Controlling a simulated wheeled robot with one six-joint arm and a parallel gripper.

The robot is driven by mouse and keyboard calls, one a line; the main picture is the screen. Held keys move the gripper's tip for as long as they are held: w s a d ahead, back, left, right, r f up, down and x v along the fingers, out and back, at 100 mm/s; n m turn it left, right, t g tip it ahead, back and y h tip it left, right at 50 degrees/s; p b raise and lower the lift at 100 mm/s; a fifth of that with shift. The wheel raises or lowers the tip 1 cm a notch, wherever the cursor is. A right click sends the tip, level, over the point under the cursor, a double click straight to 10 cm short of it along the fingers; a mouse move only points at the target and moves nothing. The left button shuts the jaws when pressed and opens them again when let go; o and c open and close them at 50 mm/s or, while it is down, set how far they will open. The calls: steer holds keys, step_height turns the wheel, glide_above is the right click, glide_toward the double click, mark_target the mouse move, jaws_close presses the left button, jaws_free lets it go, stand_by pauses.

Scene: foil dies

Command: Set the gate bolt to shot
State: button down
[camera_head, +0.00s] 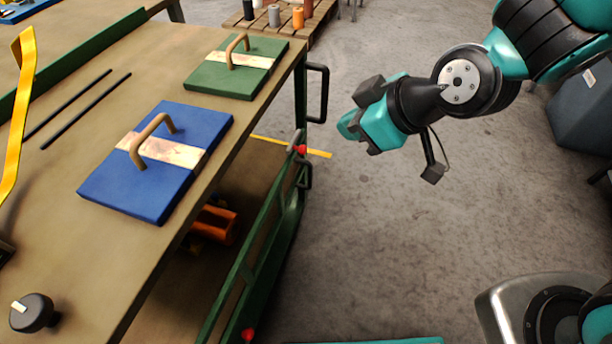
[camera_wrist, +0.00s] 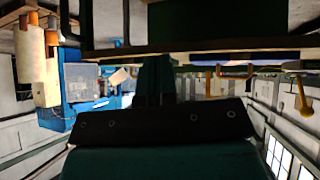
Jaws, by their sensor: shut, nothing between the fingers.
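A green gate-like frame (camera_head: 250,262) runs along the side of the bench, below its top. A small red knob (camera_head: 300,149) sits at its far upper end, and another red knob (camera_head: 248,334) is near its lower front end. Either may belong to the gate bolt; I cannot tell how the bolt is set. My gripper (camera_head: 346,127) is in the air to the right of the upper red knob, apart from it, pointing left. It is shut and empty. Its closed fingers (camera_wrist: 155,78) also show in the wrist view, where I cannot make out the bolt.
The bench top (camera_head: 75,270) holds a blue die plate (camera_head: 115,190) and a green die plate (camera_head: 222,78), each with a handle. A black knob (camera_head: 36,314) is at front left. A dark handle (camera_head: 318,92) juts from the bench. Open floor (camera_head: 400,240) lies to the right.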

step_height(320, 180, down, 23)
steer(key=w+a+n+t+y+b, duration=0.2)
steer(key=n+t+b, duration=0.6)
steer(key=n+b, duration=0.3)
steer(key=shift+w+f+t+y+b, duration=0.2)
steer(key=shift+w+t+y+b, duration=0.15)
steer(key=shift+b, duration=0.45)
steer(key=b, duration=0.7)
glide_toward(295, 150)
steer(key=a+x, duration=0.1)
steer(key=x, duration=0.3)
steer(key=shift+w+d+f+b, duration=0.2)
steer(key=shift+w+f+b, duration=0.1)
steer(key=shift+b, duration=0.75)
steer(key=shift+w+r+b, duration=0.15)
steer(key=shift+b, duration=0.25)
steer(key=shift+r, duration=0.15)
